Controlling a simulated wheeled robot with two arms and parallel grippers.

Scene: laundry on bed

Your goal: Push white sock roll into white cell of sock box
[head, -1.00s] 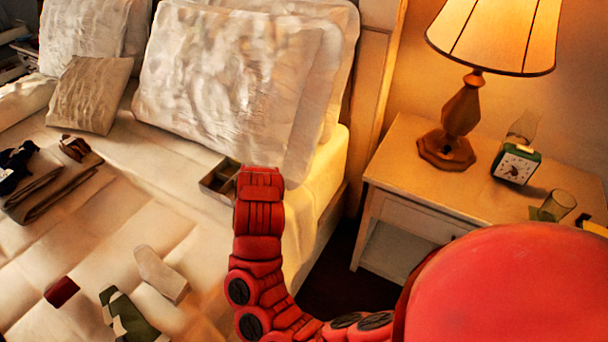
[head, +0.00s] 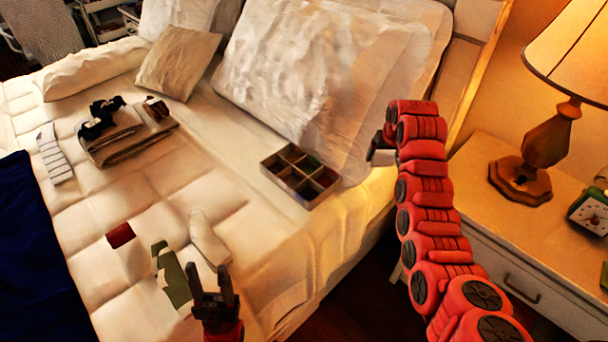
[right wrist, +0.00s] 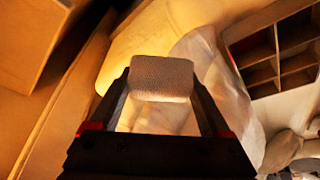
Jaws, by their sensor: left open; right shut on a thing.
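My right gripper (right wrist: 161,92) is shut on the white sock roll (right wrist: 161,77), which sits between its fingertips in the right wrist view. In the head view the right gripper (head: 376,150) is at the right of the sock box, partly hidden by my red arm; the roll cannot be made out there. The sock box (head: 268,171) lies on the bed by the large pillow, divided into several cells, some with dark contents. It also shows at upper right in the right wrist view (right wrist: 262,74), apart from the roll. My left gripper (head: 208,272) is open and empty near the bottom.
On the bed lie a dark red piece (head: 120,235), a green sock (head: 174,278), a white sock (head: 207,239), a striped cloth (head: 54,155) and folded clothes (head: 128,138). A large pillow (head: 310,80) borders the box. A nightstand (head: 500,240) with a lamp (head: 548,145) stands right.

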